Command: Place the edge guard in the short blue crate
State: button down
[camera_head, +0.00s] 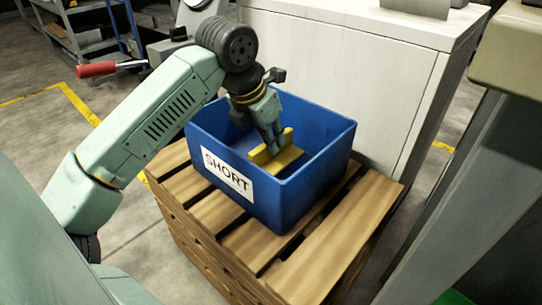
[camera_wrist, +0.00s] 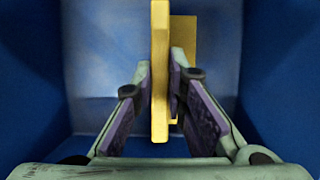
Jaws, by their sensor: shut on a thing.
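The edge guard (camera_head: 275,159) is a yellow L-shaped piece. It is inside the blue crate (camera_head: 275,205), which has a white label reading SHORT. My gripper (camera_head: 270,145) reaches down into the crate and is shut on the edge guard. In the wrist view the edge guard (camera_wrist: 160,75) stands between my two fingers (camera_wrist: 160,95), with its second flange to the right. The blue crate walls (camera_wrist: 35,80) surround it. I cannot tell whether the edge guard touches the crate floor.
The crate stands on a stack of wooden pallets (camera_head: 345,235). A pale cabinet (camera_head: 340,70) stands close behind it. A grey post (camera_head: 450,190) is at the right.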

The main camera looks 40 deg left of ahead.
aim_at(271, 157)
jog(key=shift+f+b, duration=0.5)
jog(key=shift+f, duration=1.4)
jog(key=shift+f, duration=0.2)
jog(key=c, duration=1.6)
grip_release()
jog(key=shift+r, duration=0.5)
jog(key=p+v, duration=0.3)
jog(key=v, duration=0.8)
jog(key=shift+s+r+p, duration=0.1)
jog(key=shift+r+p, duration=0.15)
jog(key=shift+p, duration=0.05)
